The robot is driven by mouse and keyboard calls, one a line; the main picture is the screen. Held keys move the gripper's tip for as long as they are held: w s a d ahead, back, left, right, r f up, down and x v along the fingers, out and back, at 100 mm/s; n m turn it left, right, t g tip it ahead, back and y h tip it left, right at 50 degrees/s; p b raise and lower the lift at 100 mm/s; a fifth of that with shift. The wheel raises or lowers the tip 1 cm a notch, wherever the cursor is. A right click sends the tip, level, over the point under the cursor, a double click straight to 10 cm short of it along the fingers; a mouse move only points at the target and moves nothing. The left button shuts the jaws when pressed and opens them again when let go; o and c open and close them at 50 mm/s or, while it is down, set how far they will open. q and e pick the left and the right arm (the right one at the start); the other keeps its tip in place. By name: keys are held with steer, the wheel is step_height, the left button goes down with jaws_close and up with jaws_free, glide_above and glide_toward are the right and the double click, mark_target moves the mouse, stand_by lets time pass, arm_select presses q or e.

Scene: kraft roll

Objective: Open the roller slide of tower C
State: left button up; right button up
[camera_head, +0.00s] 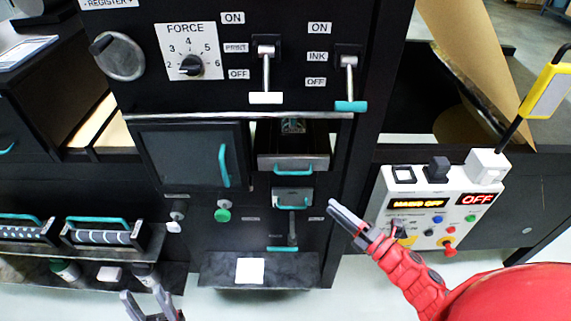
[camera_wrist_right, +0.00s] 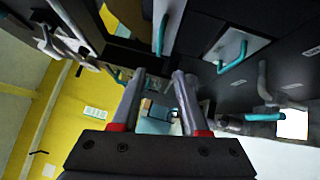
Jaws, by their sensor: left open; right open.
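The black tower in the middle has a drawer-like slide (camera_head: 290,155) with a teal handle (camera_head: 294,172). A smaller grey unit with a teal handle (camera_head: 292,191) sits just below it. No tower letter is readable, so I cannot tell which one is the roller slide of tower C. My right gripper (camera_head: 335,209) is open, to the right of and slightly below the smaller unit, apart from it. In the right wrist view its open fingers (camera_wrist_right: 156,84) point toward a dark area with teal handles around it. My left gripper (camera_head: 152,296) is open and empty at the bottom edge.
A windowed door (camera_head: 185,158) with a teal handle is left of the slide. Levers (camera_head: 266,70) and a force knob (camera_head: 191,65) are above. A shelf with a white card (camera_head: 250,271) juts out below. A white control box (camera_head: 436,205) stands at right.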

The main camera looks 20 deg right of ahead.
mark_target(291, 173)
steer(key=p+x, duration=0.4)
steer(key=x, duration=1.1)
steer(key=shift+a+r, duration=0.1)
steer(key=shift+a, duration=0.05)
steer(key=shift+x, duration=0.9)
jaws_close()
steer(key=shift+f, duration=0.25)
